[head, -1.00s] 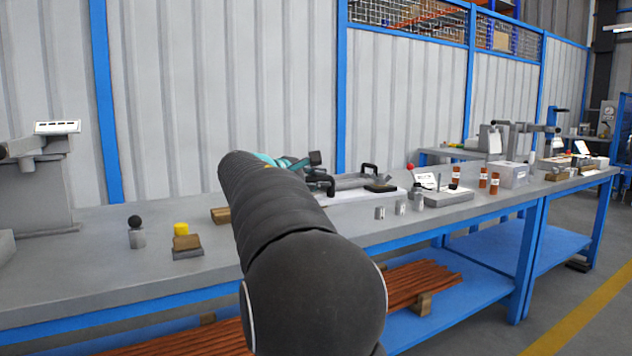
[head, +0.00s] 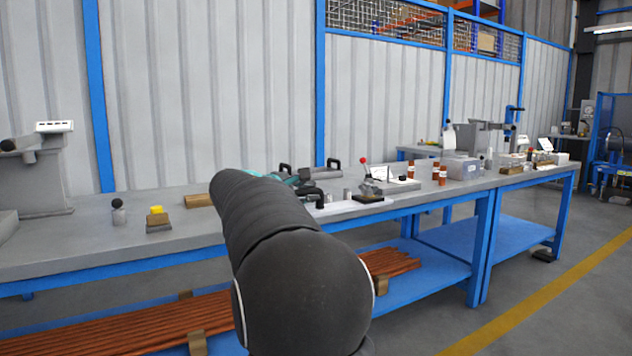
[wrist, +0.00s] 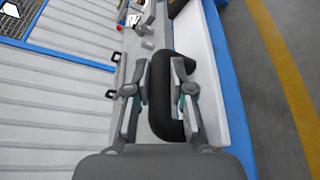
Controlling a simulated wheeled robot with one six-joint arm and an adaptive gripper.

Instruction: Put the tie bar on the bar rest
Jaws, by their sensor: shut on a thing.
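My gripper (wrist: 160,95) is shut on a black, curved handle-like piece (wrist: 186,118) in the wrist view. I take this piece to be part of the tie bar; its full extent is hidden by the fingers and wrist. In the head view my teal-and-dark gripper (head: 300,181) is over the bench, partly behind my arm, with a black piece (head: 315,195) at its tip. I cannot tell whether that piece touches the bench. A grey bar-like part (head: 322,173) with black handles lies behind it. I cannot single out the bar rest with certainty.
The grey bench (head: 100,243) carries a yellow-topped brown block (head: 158,220), a black-knobbed piece (head: 118,211), a dark block (head: 367,198), a red-knobbed fixture (head: 372,178) and brown bottles (head: 439,174). A white strip (wrist: 206,70) runs along the bench edge. The bench's front left is clear.

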